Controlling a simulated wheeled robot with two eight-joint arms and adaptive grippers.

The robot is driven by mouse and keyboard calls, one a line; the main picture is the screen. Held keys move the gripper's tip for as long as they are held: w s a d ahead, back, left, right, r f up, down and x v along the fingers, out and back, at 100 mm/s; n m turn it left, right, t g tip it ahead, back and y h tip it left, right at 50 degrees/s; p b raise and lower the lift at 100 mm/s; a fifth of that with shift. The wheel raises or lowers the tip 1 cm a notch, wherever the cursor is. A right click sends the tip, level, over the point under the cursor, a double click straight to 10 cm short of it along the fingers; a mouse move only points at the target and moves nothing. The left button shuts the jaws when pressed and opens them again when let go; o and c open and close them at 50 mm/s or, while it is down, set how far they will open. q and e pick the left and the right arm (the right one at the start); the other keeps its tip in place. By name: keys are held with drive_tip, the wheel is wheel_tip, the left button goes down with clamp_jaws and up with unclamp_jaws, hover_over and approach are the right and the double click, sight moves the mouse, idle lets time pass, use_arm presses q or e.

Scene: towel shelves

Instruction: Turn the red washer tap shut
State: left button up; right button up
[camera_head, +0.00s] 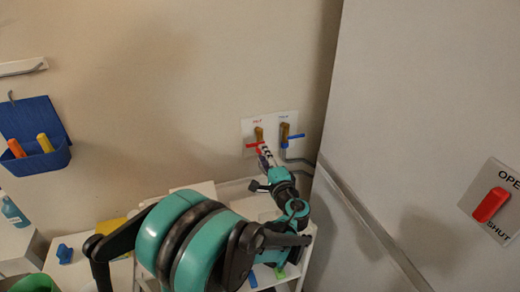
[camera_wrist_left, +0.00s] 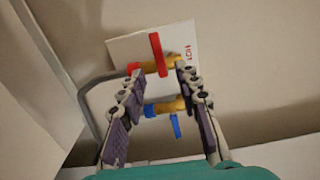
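The red washer tap (camera_head: 253,145) has a brass body and a red lever, which lies roughly level across the body in the head view. It sits on the left of a white wall plate (camera_head: 271,118). In the left wrist view the red lever (camera_wrist_left: 157,52) stands upright in the picture beside the "HOT" label. My left gripper (camera_head: 266,157) is just in front of the red tap. In the wrist view its fingers (camera_wrist_left: 160,72) are apart, with empty space between them, and the red tap shows at and beyond their tips. Contact cannot be told. My right gripper is not in view.
A blue-handled tap (camera_head: 295,137) is close on the right, on the same plate, with a grey hose below. A large pale panel (camera_head: 420,110) carries a red OPEN/SHUT switch (camera_head: 491,204). A blue wall box (camera_head: 45,160) hangs at left. A white shelf unit stands below.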

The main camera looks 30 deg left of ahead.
use_arm(q)
drive_tip(key=v, duration=0.6)
drive_tip(key=shift+s+d, duration=0.15)
drive_tip(key=shift+d, duration=0.05)
drive_tip(key=s+d+f+n+g+h, duration=0.2)
drive_tip(key=s+f+n+g+h, duration=0.25)
drive_tip(key=s+f+h, duration=0.4)
drive_tip(key=s+d+f+n+h, duration=0.1)
drive_tip(key=s+d+n+h, duration=0.2)
drive_tip(key=s+d, duration=0.7)
drive_tip(key=shift+s+d+n+h, duration=0.15)
drive_tip(key=shift+d+n+h, duration=0.2)
drive_tip(key=shift+h, duration=0.8)
drive_tip(key=shift+f, duration=0.1)
